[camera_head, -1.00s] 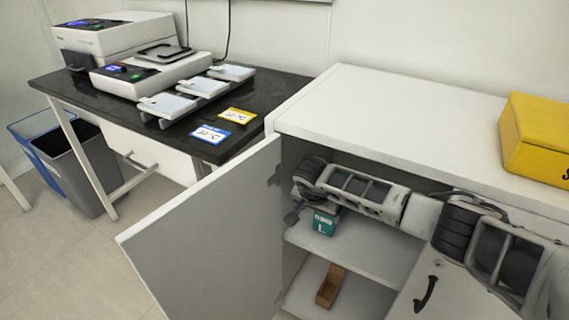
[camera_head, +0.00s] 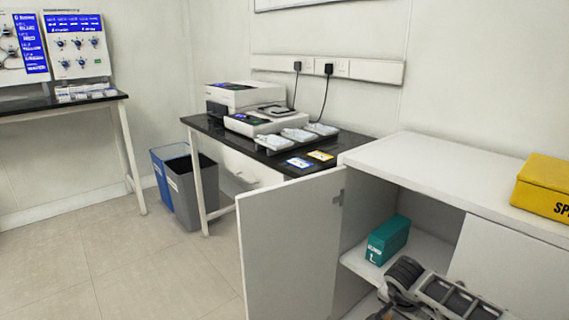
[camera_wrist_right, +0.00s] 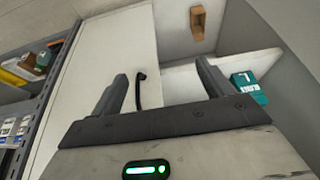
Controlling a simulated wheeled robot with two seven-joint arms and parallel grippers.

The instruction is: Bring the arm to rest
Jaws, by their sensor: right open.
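My right gripper (camera_wrist_right: 163,88) is open and empty in the right wrist view, with a gap between its two dark fingers. My right arm (camera_head: 440,296) shows at the bottom right of the head view, in front of the open cabinet. The teal box (camera_head: 388,240) stands on the cabinet's upper shelf, apart from the arm. It also shows right of the fingers in the right wrist view (camera_wrist_right: 249,87). My left gripper is in neither view.
The white cabinet (camera_head: 440,180) has its left door (camera_head: 290,250) swung open. A yellow box (camera_head: 545,187) sits on top. A black table (camera_head: 225,135) holds devices. Bins (camera_head: 190,190) stand beside it. A small brown box (camera_wrist_right: 197,22) shows in the wrist view. Floor at left is clear.

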